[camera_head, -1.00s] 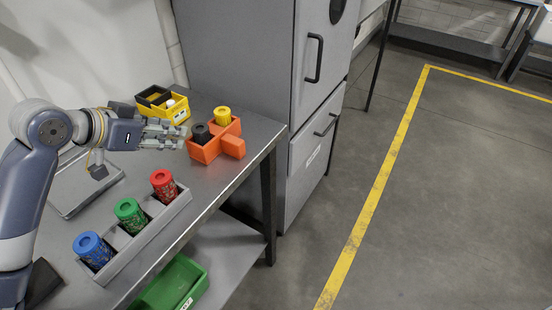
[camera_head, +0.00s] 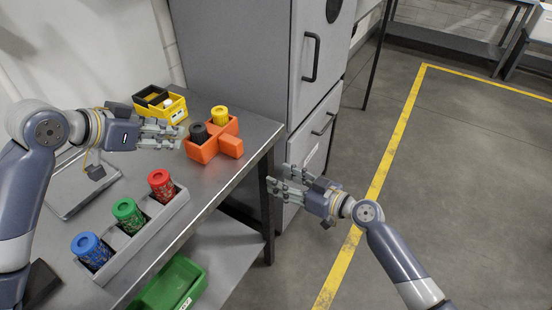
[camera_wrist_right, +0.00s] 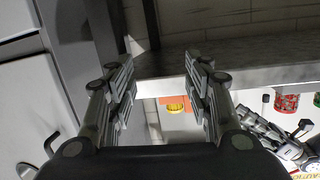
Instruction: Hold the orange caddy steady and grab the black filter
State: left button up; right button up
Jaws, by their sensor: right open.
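The orange caddy (camera_head: 203,152) stands on the metal table near its right edge. It holds the black filter (camera_head: 198,133) in its left part and a yellow filter (camera_head: 220,115) at the back. My left gripper (camera_head: 180,134) is at the caddy's left side, close to it; whether its fingers touch the caddy or are closed is unclear. My right gripper (camera_head: 277,182) is open and empty, out past the table's right edge, to the right of and nearer than the caddy. In the right wrist view, its spread fingers frame the caddy (camera_wrist_right: 166,101) and yellow filter (camera_wrist_right: 176,107) in the distance.
A grey rack (camera_head: 150,233) holds blue, green and red cans on the table. A yellow bin (camera_head: 177,110) stands behind the caddy. A green crate (camera_head: 172,287) is on the lower shelf. The grey cabinet (camera_head: 240,70) borders the table's back right.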

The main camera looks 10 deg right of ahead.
aim_at(240, 144)
notch_tip(240, 144, up, 10)
jog(key=s+a+n+y, duration=0.1)
jog(key=a+n+y, duration=0.1)
jog(key=a+y, duration=0.1)
jog(key=x, duration=1)
jog(key=shift+w+a+f, duration=0.1)
jog(key=shift+w+f, duration=0.05)
grip_shut()
